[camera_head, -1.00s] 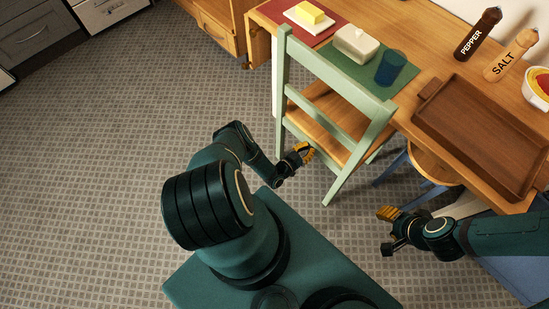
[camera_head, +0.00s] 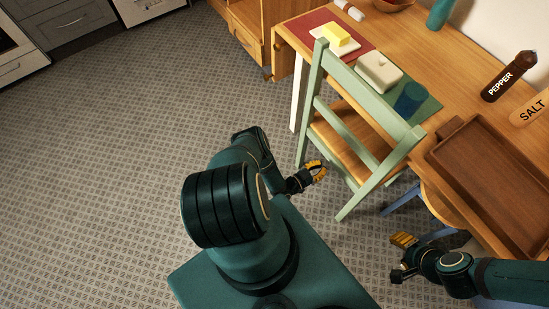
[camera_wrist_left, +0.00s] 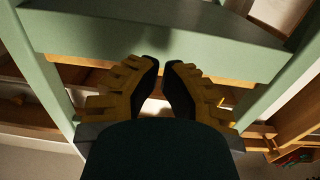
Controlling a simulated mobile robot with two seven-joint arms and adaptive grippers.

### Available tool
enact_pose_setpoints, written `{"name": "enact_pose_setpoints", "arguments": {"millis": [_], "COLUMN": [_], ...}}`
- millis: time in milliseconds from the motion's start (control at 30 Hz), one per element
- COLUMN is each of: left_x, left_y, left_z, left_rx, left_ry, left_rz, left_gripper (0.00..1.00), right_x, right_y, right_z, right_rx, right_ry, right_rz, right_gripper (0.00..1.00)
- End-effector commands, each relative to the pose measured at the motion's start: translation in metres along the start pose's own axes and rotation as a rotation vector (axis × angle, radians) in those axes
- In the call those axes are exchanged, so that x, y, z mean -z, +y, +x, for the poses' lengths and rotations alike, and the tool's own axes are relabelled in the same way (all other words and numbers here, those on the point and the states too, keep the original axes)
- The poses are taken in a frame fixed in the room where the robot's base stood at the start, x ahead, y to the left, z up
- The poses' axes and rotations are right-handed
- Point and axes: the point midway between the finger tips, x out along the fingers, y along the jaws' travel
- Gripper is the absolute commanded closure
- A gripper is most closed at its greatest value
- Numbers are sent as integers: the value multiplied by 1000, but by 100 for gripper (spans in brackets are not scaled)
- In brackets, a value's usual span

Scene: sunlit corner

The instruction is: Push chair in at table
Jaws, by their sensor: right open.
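The pale green folding-style chair (camera_head: 372,134) with a wooden seat stands at the table (camera_head: 468,82), its back towards me and its seat partly under the table edge. My left gripper (camera_head: 318,170) is low behind the chair back, between its uprights in the picture. In the left wrist view a green chair rail (camera_wrist_left: 150,42) crosses just beyond the fingertips (camera_wrist_left: 163,66); I cannot tell if they touch it. The fingertips are close together with a narrow gap, with nothing seen between them. My right gripper (camera_head: 403,241) is open and empty, below the table's near edge, right of the chair.
A blue-legged stool (camera_head: 438,205) stands right of the chair. Floor at left is clear.

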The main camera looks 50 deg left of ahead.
Motion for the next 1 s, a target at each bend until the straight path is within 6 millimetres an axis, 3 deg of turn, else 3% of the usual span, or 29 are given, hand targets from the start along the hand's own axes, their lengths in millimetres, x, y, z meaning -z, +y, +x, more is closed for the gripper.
{"name": "enact_pose_setpoints", "arguments": {"millis": [300,500,867,1000], "left_x": [0,0,0,8], "left_y": [0,0,0,-4], "left_z": [-44,-59,-60,-38], "left_rx": [0,-1,0,-16], "left_ry": [-3,-1,-1,-59], "left_rz": [-1,0,0,-26], "left_gripper": [100,100,100,100], "right_x": [1,1,-1,-2], "right_y": [-2,-2,-2,-2], "right_z": [-5,-6,-6,-6], "right_rx": [0,0,0,0], "right_ry": [0,0,-4,-7], "right_rz": [0,0,1,1], "right_gripper": [53,53,53,53]}}
